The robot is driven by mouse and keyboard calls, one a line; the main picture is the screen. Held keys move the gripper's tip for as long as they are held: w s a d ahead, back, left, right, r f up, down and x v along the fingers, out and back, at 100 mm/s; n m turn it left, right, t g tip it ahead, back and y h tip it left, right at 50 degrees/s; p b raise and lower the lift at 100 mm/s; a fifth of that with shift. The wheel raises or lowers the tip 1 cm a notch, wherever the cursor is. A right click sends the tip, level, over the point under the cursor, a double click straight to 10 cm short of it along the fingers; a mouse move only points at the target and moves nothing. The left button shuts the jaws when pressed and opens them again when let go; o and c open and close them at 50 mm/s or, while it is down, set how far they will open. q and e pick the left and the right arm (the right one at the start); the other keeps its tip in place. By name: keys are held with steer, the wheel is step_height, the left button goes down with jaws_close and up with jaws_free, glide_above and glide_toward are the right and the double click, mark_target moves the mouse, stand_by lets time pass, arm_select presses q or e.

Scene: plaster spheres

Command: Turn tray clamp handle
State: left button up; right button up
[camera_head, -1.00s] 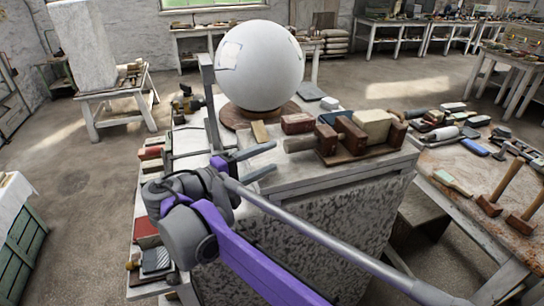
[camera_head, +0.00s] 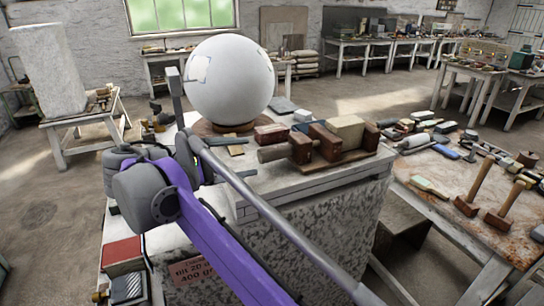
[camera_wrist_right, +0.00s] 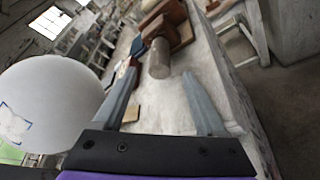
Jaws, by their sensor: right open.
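The tray clamp is a set of dark brown wooden blocks (camera_head: 303,147) on the stone-topped bench. Its handle, a short grey-brown cylinder (camera_head: 272,153), sticks out from the left end toward my gripper. In the right wrist view the handle (camera_wrist_right: 158,62) lies ahead, in line with the gap between the fingers. My right gripper (camera_head: 245,157) is open and empty, just left of the handle's end, its fingers pointing at it. Whether the fingertips overlap the handle I cannot tell. A pale block (camera_head: 346,131) sits in the clamp. My left gripper is not in view.
A large white plaster sphere (camera_head: 229,80) stands on a round wooden base (camera_head: 222,128) close behind my gripper; it fills the left of the wrist view (camera_wrist_right: 45,105). A reddish box (camera_head: 270,134) lies behind the handle. A tool-covered table (camera_head: 440,170) stands at right.

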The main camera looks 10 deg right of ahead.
mark_target(272, 153)
steer(key=x, duration=0.9)
jaws_close()
